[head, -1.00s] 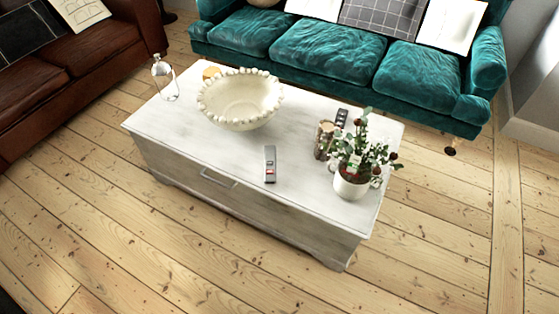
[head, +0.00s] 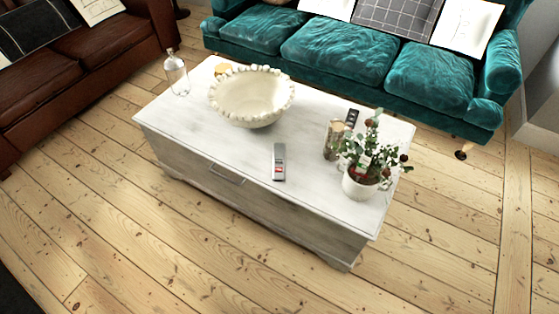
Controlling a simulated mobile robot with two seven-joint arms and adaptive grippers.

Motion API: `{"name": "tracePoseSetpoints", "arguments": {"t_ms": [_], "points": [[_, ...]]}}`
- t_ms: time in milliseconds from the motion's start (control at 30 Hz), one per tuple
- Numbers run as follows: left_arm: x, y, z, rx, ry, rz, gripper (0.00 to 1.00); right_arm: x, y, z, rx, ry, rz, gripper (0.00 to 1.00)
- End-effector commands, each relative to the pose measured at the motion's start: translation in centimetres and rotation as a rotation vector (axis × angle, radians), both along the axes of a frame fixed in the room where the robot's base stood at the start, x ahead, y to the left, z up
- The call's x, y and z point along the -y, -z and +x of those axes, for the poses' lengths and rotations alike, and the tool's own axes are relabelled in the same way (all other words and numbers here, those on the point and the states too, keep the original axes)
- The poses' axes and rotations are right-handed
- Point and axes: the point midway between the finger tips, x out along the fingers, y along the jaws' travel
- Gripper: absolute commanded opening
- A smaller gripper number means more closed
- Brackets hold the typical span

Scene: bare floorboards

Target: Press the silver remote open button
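A silver remote (head: 279,162) lies flat near the front edge of the white coffee table (head: 215,137), a little right of its middle. It has a small red mark toward its near end; its separate buttons are too small to tell apart. A second, dark remote (head: 351,118) lies at the table's back right, partly hidden behind a wooden candle holder. Neither of my grippers is in view.
A beaded cream bowl (head: 251,96), a glass bottle (head: 176,74), a wooden holder (head: 333,139) and a potted plant (head: 363,183) stand on the table. A teal sofa (head: 340,55) is behind, a brown sofa (head: 85,75) at left. The front floorboards (head: 190,245) are clear.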

Motion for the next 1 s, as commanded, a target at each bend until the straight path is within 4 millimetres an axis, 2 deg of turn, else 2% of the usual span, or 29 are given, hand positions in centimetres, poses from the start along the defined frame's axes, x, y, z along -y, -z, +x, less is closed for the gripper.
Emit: {"name": "tracePoseSetpoints", "arguments": {"t_ms": [33,167,1000], "points": [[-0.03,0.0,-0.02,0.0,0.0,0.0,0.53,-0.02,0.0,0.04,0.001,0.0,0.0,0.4],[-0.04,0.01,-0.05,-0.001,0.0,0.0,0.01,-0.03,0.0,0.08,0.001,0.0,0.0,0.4],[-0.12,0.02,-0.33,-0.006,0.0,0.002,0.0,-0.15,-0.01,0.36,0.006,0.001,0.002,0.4]]}}
